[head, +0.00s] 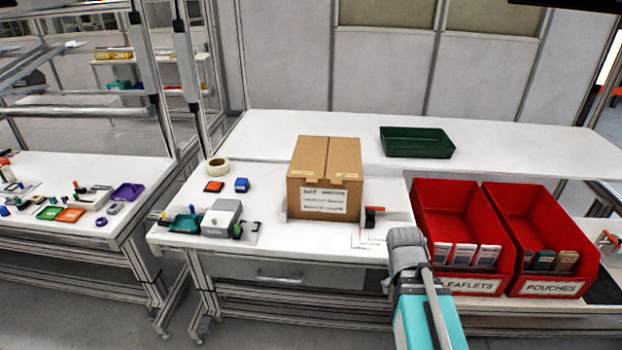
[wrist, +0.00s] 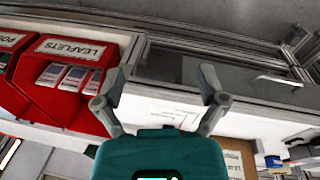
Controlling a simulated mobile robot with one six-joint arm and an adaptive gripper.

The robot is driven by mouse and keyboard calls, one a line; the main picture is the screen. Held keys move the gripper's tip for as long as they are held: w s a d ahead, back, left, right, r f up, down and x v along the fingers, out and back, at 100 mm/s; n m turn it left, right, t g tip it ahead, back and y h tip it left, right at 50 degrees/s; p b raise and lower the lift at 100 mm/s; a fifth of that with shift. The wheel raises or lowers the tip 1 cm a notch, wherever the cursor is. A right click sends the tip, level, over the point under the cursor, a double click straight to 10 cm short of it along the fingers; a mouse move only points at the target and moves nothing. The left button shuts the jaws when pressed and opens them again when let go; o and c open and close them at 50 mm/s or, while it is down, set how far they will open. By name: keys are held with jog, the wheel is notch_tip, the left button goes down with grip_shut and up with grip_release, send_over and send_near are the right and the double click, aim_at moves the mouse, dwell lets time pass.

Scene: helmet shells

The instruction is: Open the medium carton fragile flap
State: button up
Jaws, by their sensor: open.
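The brown carton (head: 324,185) stands on the white table in the head view, with a printed white label on its front. Its top flaps are shut and meet at a middle seam, with small labels near their front edges. A corner of the carton (wrist: 238,150) also shows at the lower right of the wrist view. My gripper (wrist: 165,88) is open and empty in the wrist view, its two fingers spread apart. In the head view my arm is in front of the table, to the right of and nearer than the carton. The fingertips are hidden there.
Red bins marked LEAFLETS (head: 452,235) and POUCHES (head: 545,240) stand right of the carton. A small red and black clamp-like item (head: 373,215) is beside the carton. A green tray (head: 416,142) lies behind. A grey device (head: 222,217) and tape roll (head: 217,167) are at left.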

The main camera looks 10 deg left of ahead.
jog(key=w+a+n+t+h+b, duration=0.1)
jog(key=w+n+t+h+b, duration=0.25)
jog(key=w+n, duration=0.45)
jog(key=n+t+y+b, duration=0.55)
jog(key=n+t, duration=0.85)
jog(key=n, duration=1.2)
send_near(311, 182)
jog(key=s, duration=0.3)
jog(key=shift+a+r+g+h, duration=0.15)
jog(key=shift+r+g+h, duration=0.05)
jog(key=shift+g+h, duration=0.1)
jog(key=shift+w, duration=0.2)
jog(key=w, duration=1.3)
jog(key=shift+w, duration=0.25)
